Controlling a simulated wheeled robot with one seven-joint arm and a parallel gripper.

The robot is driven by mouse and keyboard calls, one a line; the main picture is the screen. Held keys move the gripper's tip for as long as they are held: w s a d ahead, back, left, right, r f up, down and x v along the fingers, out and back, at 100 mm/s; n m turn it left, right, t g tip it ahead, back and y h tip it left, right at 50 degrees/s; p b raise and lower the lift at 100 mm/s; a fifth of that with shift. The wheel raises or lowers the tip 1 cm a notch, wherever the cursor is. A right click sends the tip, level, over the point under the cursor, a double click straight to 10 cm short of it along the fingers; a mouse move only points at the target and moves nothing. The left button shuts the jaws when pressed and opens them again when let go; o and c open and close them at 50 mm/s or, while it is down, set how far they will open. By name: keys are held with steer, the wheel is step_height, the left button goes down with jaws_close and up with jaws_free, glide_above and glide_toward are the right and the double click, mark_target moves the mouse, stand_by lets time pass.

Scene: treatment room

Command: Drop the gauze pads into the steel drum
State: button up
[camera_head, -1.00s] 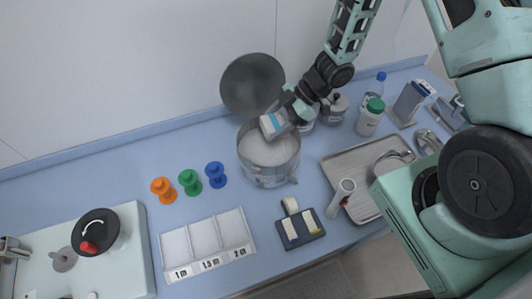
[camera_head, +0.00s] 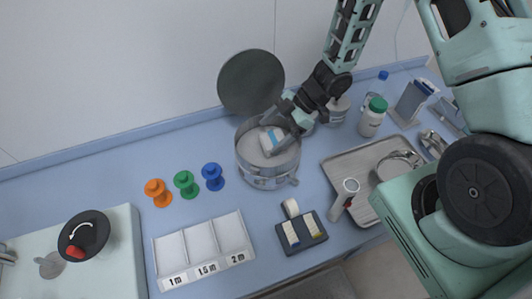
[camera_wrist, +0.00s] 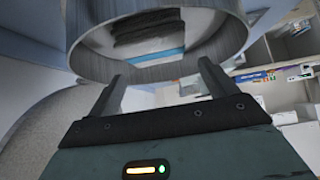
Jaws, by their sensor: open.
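The gauze pads (camera_head: 270,140), a white pack with a blue band, lie tilted inside the open steel drum (camera_head: 268,178). My gripper (camera_head: 287,122) is at the drum's right rear rim, open, with its fingers close to the pack. In the wrist view the drum's steel wall (camera_wrist: 160,70) curves across the top. The blue and white pack (camera_wrist: 158,57) shows dimly inside it, beyond my open, empty fingers (camera_wrist: 160,85). The round drum lid (camera_head: 251,82) stands upright behind the drum. The pack's lower part is hard to make out.
Orange (camera_head: 158,193), green (camera_head: 186,184) and blue (camera_head: 213,176) spools stand left of the drum. A white labelled tray (camera_head: 203,252) and a dark block (camera_head: 302,231) are in front. A metal tray (camera_head: 352,168) and bottles stand to the right.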

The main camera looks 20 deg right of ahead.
steer(key=b+v, duration=0.2)
steer(key=v, duration=1.5)
steer(key=shift+b, duration=0.4)
steer(key=shift+d+r, duration=0.15)
